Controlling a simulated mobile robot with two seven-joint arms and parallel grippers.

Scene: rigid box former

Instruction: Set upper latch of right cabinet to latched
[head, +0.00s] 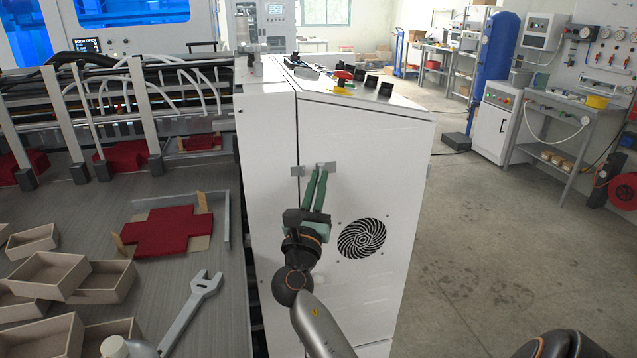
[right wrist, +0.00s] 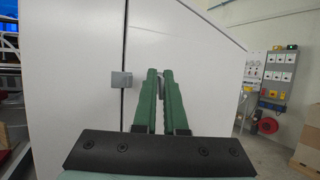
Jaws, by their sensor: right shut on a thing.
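The right cabinet (head: 365,130) is a white box with a seam near its left front edge. Its upper latch (head: 328,167) is a small grey metal piece on the door, partly hidden by my fingers. A grey catch block (head: 297,171) sits at the seam, left of it; it also shows in the right wrist view (right wrist: 121,79). My right gripper (head: 318,170) has green fingers, reaches up to the latch and is shut on it. In the right wrist view, a grey sliver of the latch (right wrist: 161,75) shows between the fingertips (right wrist: 160,71). My left gripper is out of view.
A round black vent (head: 362,238) is low on the cabinet door. At left, a worktable holds wooden trays (head: 48,275), a red cross-shaped blank (head: 168,231) and a wrench (head: 190,312).

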